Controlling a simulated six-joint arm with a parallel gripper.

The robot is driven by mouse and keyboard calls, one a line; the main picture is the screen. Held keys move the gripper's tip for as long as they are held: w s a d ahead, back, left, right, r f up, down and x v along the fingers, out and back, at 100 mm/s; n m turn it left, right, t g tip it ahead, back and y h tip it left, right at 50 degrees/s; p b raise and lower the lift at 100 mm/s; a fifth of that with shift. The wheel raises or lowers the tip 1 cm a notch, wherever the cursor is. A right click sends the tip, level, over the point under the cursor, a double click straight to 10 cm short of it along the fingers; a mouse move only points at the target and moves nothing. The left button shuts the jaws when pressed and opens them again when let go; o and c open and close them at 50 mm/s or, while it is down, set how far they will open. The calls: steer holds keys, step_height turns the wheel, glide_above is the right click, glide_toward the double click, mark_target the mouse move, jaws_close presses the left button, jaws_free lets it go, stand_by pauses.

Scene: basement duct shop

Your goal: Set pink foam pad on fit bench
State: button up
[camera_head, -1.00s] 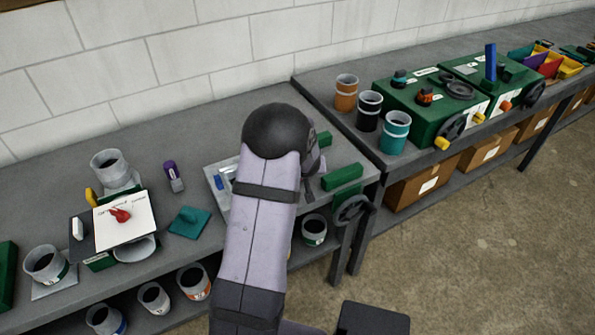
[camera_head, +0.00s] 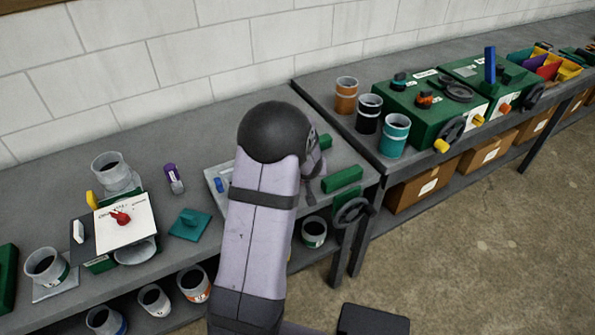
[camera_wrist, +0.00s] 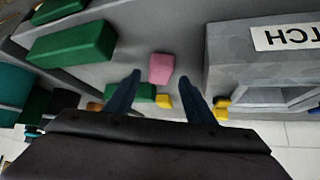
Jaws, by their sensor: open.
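The pink foam pad (camera_wrist: 161,68) shows in the wrist view as a small block on a grey surface. It lies ahead of my gripper (camera_wrist: 160,77), in line with the gap between the two dark fingers. The fingers are open, with nothing clearly held; I cannot tell the distance to the pad. In the head view the pad is not visible, and my arm covers the area around my gripper. A grey workbench (camera_head: 250,105) runs under my arm; no label marks it as the fit bench.
Green blocks (camera_wrist: 72,43) and a grey box with a partly cut label (camera_wrist: 285,36) flank the pad. In the head view a green block (camera_head: 342,179) and handwheel (camera_head: 352,212) sit right of my arm.

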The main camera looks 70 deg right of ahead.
steer(key=p+v, duration=0.2)
steer(key=v, duration=0.7)
steer(key=shift+r+p, duration=0.15)
steer(key=shift+p, duration=0.2)
steer(key=shift+a, duration=0.1)
